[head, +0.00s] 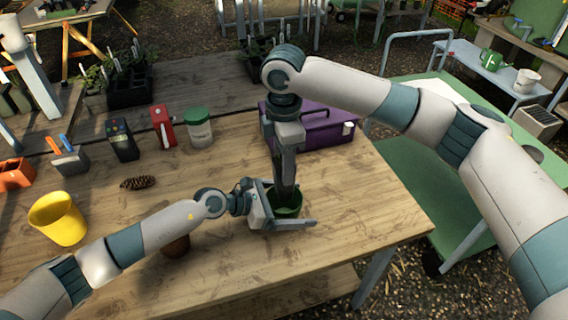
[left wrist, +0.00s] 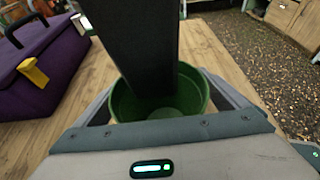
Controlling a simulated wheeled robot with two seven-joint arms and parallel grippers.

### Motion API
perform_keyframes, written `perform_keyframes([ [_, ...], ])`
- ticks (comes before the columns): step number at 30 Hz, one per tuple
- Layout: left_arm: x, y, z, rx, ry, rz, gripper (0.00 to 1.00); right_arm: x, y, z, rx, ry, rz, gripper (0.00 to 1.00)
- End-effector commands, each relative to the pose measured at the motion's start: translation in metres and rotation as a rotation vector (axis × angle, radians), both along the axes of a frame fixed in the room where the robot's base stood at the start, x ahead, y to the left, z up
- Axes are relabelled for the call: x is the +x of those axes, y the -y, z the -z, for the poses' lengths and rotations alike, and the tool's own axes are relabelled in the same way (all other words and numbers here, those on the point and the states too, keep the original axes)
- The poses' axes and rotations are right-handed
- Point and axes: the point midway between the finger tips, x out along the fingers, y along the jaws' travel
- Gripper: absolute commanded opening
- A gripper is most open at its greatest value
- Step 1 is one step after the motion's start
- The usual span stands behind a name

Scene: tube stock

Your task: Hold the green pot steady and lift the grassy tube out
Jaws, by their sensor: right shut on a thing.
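The green pot (head: 289,211) stands on the wooden table near its front right. My left gripper (head: 288,213) is open around it, with one finger on each side; it also shows in the left wrist view (left wrist: 163,98). Small gaps show between the fingers and the pot wall (left wrist: 190,98). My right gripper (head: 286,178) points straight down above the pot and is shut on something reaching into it. That is presumably the grassy tube, mostly hidden by the fingers. In the left wrist view a dark upright shape fills the space above the pot opening.
A purple case (head: 325,128) stands close behind the pot. A yellow cup (head: 58,218), a pine cone (head: 138,183), a green-lidded jar (head: 198,128) and a red box (head: 163,126) are farther left. A brown round object (head: 176,247) sits partly under my left arm.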

Motion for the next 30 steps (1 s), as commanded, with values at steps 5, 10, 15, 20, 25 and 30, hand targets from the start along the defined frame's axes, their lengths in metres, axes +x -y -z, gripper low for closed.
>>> perform_keyframes([
  [5,0.000,0.000,0.000,0.000,0.000,0.000,0.94,0.000,0.000,0.000,0.000,0.000,0.000,0.00],
  [10,-0.001,-0.003,-0.001,0.000,0.000,0.000,0.94,0.000,0.000,0.000,0.000,0.000,0.000,0.00],
  [15,-0.005,-0.017,-0.006,0.001,-0.001,0.000,0.94,0.000,0.000,0.000,0.000,0.000,0.000,0.00],
  [20,-0.012,-0.038,-0.015,0.002,-0.001,-0.001,0.94,0.000,0.000,0.000,0.000,0.000,0.000,0.00],
  [25,-0.020,-0.065,-0.027,0.001,0.000,-0.002,0.94,0.000,0.000,0.000,0.000,0.000,0.000,0.00],
  [30,-0.028,-0.089,-0.037,0.002,0.000,-0.001,0.94,0.000,0.000,0.000,0.000,0.000,0.000,0.00],
])
